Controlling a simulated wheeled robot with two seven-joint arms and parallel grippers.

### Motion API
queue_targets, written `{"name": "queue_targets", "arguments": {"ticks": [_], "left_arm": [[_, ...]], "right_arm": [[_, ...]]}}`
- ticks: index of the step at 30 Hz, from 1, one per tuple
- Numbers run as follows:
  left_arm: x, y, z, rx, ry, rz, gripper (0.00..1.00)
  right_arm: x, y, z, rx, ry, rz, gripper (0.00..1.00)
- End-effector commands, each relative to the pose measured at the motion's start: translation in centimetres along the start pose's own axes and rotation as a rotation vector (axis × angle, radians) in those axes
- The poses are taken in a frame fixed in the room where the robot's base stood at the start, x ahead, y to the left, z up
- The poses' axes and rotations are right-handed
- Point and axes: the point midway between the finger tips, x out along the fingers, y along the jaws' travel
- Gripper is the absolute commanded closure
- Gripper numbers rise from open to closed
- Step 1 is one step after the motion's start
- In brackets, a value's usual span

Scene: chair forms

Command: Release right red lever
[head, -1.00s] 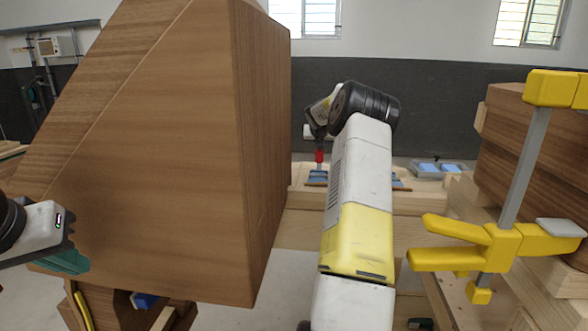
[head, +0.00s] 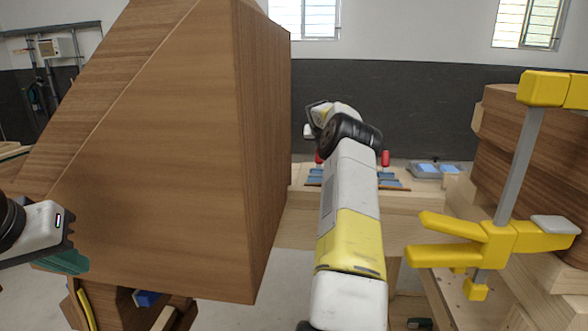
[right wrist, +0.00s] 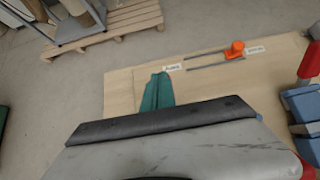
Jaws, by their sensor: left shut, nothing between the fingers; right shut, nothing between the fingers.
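Two red levers with blue-grey bases stand on the wooden bench behind my right arm in the head view. The right red lever (head: 385,158) stands upright just right of my arm. The left red lever (head: 318,157) is partly hidden by the arm. In the right wrist view a red lever (right wrist: 309,64) on a blue base is cut off at the right edge; I cannot tell which one. My right gripper (right wrist: 158,90) is shut and empty over the board, apart from that lever; the head view hides it. My left gripper (head: 68,262) is shut and empty at the left.
A large wooden form (head: 170,160) fills the left of the head view. A yellow clamp (head: 500,245) and stacked wood (head: 500,150) stand at the right. An orange knob (right wrist: 235,50) sits on rails on the board. A pallet (right wrist: 105,32) lies beyond.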

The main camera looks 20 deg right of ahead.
Motion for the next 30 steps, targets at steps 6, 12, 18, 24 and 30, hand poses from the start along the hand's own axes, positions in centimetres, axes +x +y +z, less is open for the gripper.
{"name": "queue_targets", "arguments": {"ticks": [6,12,18,24,30], "left_arm": [[0.0,0.0,0.0,0.000,0.000,0.000,1.00],[0.0,0.0,0.0,0.000,0.000,0.000,1.00],[0.0,0.0,0.0,0.000,0.000,0.000,1.00],[0.0,0.0,0.0,0.000,0.000,0.000,1.00],[0.0,0.0,0.0,0.000,0.000,0.000,1.00]], "right_arm": [[0.4,-0.4,0.3,-0.002,-0.021,-0.001,1.00],[-0.6,-0.5,0.4,-0.005,-0.021,-0.003,1.00],[-3.9,-0.3,0.4,-0.003,-0.017,-0.002,1.00],[-7.1,-0.2,0.1,-0.002,-0.011,-0.002,1.00],[-8.6,-0.1,-0.1,0.000,-0.007,-0.002,1.00]]}}
